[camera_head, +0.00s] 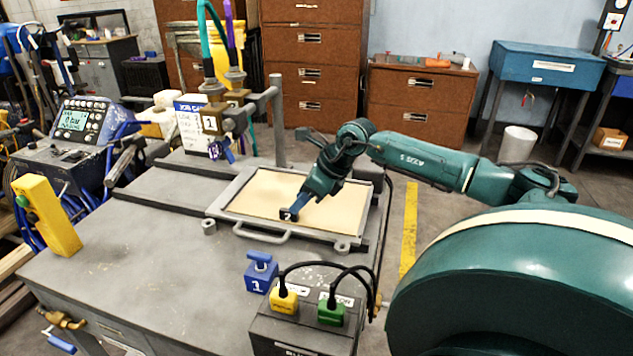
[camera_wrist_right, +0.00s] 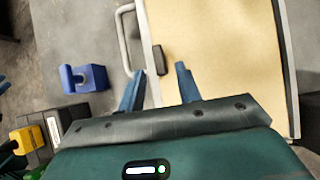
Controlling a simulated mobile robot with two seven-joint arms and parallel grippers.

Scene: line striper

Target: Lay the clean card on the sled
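The sled (camera_head: 330,238) is a grey rectangular frame with a loop handle at its front, on the grey bench. A plain tan card (camera_head: 265,192) lies flat inside the frame. No marks show on its visible part. The card also fills much of the right wrist view (camera_wrist_right: 215,35). My right gripper (camera_head: 289,214) is over the front edge of the card and frame. In the right wrist view, its two blue fingers (camera_wrist_right: 160,87) are apart. A small dark block (camera_wrist_right: 160,60) at the card's edge shows beyond the gap between them. My left gripper is not in view.
A blue block (camera_head: 260,272) marked 1 and a dark box (camera_head: 300,330) with yellow and green plugs stand in front of the sled. Two spray heads (camera_head: 225,112) hang behind it on the left. A yellow post (camera_head: 48,215) is far left.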

